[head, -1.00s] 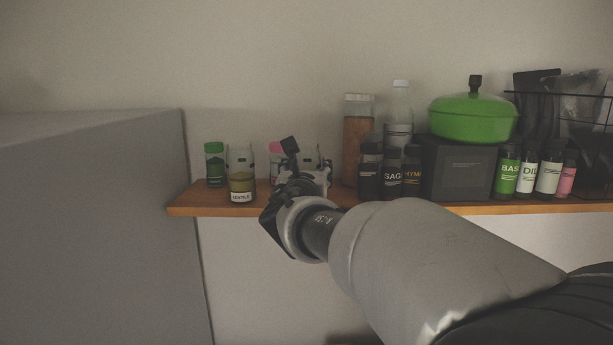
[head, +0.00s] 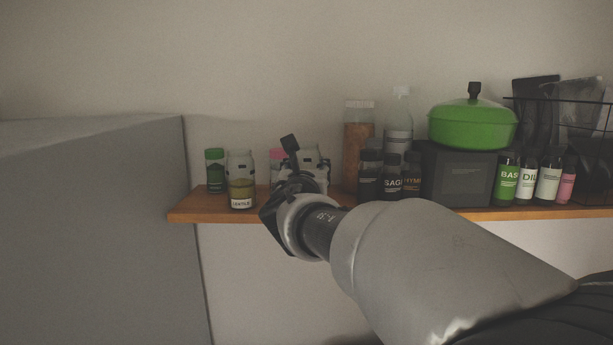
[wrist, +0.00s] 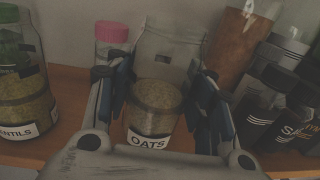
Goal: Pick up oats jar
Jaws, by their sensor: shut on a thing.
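The oats jar (wrist: 158,100) is clear glass, part filled with pale oats, with a white OATS label. It stands upright between the fingers in the wrist view. My gripper (wrist: 165,98) is shut on the jar, one finger on each side. In the head view my gripper (head: 302,178) is at the shelf and hides most of the jar; only its clear upper part (head: 311,153) shows behind. I cannot tell whether the jar's base touches the shelf.
A lentils jar (head: 241,182) and a green-lidded jar (head: 215,172) stand left on the wooden shelf (head: 190,215). A pink-lidded jar (wrist: 111,38) stands close behind left. Dark spice jars (head: 391,180) and a tall orange-filled jar (head: 358,142) stand right. A grey cabinet (head: 95,220) is left.

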